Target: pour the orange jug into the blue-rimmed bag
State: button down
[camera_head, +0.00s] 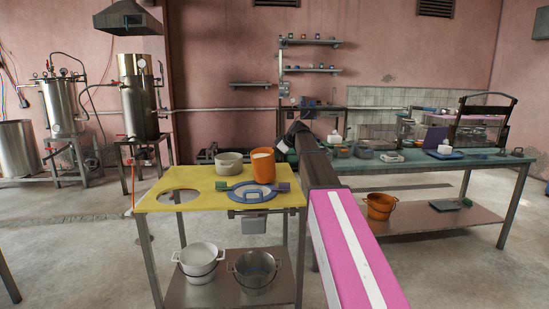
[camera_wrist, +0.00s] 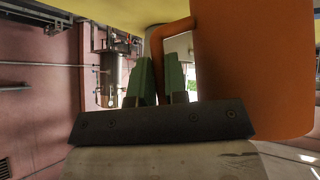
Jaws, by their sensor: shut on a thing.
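The orange jug (camera_head: 263,167) is upright at the back right of the yellow table, with pale white contents showing at its mouth. In the wrist view the jug (camera_wrist: 255,70) fills the right side. My gripper (camera_wrist: 161,78) has its green fingers shut on the jug's handle. I cannot tell whether the jug touches the table. The blue-rimmed bag (camera_head: 252,194) is at the front of the table, just in front of the jug, with its mouth facing up. Its pale lower part shows below the tabletop. Dark and green pieces sit at either side of the rim.
A pale bowl (camera_head: 229,163) stands left of the jug. The yellow table (camera_head: 158,203) has an empty round hole at left. A white bucket (camera_head: 199,262) and a metal bucket (camera_head: 254,271) are on the shelf below. A green workbench (camera_head: 395,167) stands at right.

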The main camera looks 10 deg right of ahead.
jog(key=shift+d+r+n+t+h, duration=0.1)
jog(key=shift+r+n+t+h, duration=0.3)
jog(key=shift+r, duration=0.35)
jog(key=shift+d+r+n+t+h, duration=0.1)
jog(key=shift+r+n+t+h, duration=0.1)
jog(key=shift+r+t, duration=0.45)
jog(key=shift+r, duration=0.1)
jog(key=shift+s+a+r, duration=0.1)
jog(key=shift+s, duration=0.05)
jog(key=shift+s+a+r+n+t+h, duration=0.25)
jog(key=shift+r+n+t+h, duration=0.1)
jog(key=shift+r+t, duration=0.2)
jog(key=shift+s+a+r+n+t+h, duration=0.1)
jog(key=shift+s+r+n+t+h, duration=0.1)
jog(key=shift+r+n+t+h, duration=0.25)
dwell(0.4)
jog(key=shift+s+a+r+n+t+h, duration=0.25)
jog(key=shift+s+a+n+t, duration=0.15)
jog(key=shift+s+t, duration=0.2)
jog(key=shift+s+a+r+n+t+h, duration=0.1)
jog(key=shift+s+a+n+t+h, duration=0.2)
jog(key=shift+s+a+t, duration=0.25)
jog(key=shift+w+d, duration=0.1)
jog(key=shift+d, duration=0.05)
